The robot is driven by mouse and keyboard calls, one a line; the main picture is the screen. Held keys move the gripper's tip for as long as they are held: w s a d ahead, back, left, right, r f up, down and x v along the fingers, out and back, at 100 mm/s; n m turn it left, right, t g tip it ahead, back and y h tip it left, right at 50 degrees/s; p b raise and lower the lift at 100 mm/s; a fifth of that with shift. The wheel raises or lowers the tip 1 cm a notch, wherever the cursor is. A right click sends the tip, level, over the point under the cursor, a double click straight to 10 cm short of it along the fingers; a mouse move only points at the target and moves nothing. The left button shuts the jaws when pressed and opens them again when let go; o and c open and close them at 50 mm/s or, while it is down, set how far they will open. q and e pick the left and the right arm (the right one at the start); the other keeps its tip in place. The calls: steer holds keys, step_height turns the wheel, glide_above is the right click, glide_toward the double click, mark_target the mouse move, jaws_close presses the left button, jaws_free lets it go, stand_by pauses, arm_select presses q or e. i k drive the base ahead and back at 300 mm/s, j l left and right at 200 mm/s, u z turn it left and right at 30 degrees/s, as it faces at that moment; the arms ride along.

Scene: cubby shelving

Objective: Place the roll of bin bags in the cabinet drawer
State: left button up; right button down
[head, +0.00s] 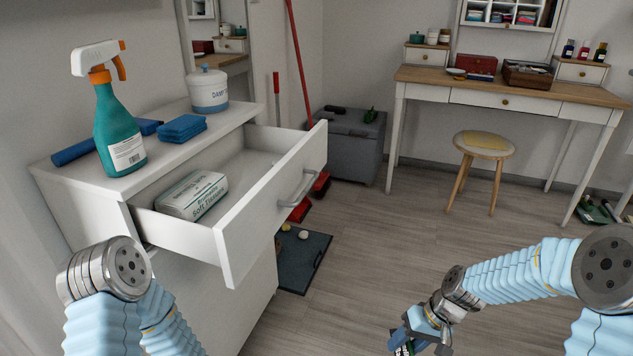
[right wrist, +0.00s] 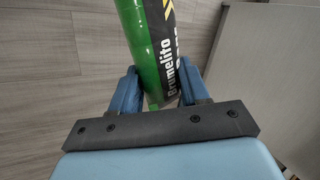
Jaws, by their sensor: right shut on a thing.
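The cabinet drawer (head: 262,200) is pulled open from the white cabinet (head: 150,190) at left. A pack of soft tissues (head: 193,194) lies inside it, with bare floor behind the pack. My right gripper (head: 415,335) is low over the floor, right of the drawer. A dark blue roll (head: 74,152) lies on the cabinet top behind the spray bottle. My left arm shows, but its gripper is out of view.
A teal spray bottle (head: 117,125), blue folded cloths (head: 182,128) and a white canister (head: 208,92) stand on the cabinet. A dark mat (head: 300,260) lies beyond the drawer front. A stool (head: 482,147) and desk (head: 520,88) stand farther back. The middle floor is clear.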

mark_target(212, 220)
steer(key=l+u, duration=0.15)
steer(key=u, duration=0.2)
steer(key=l+u, duration=0.1)
steer(key=u, duration=0.3)
steer(key=l+u, duration=0.15)
steer(key=u, duration=0.2)
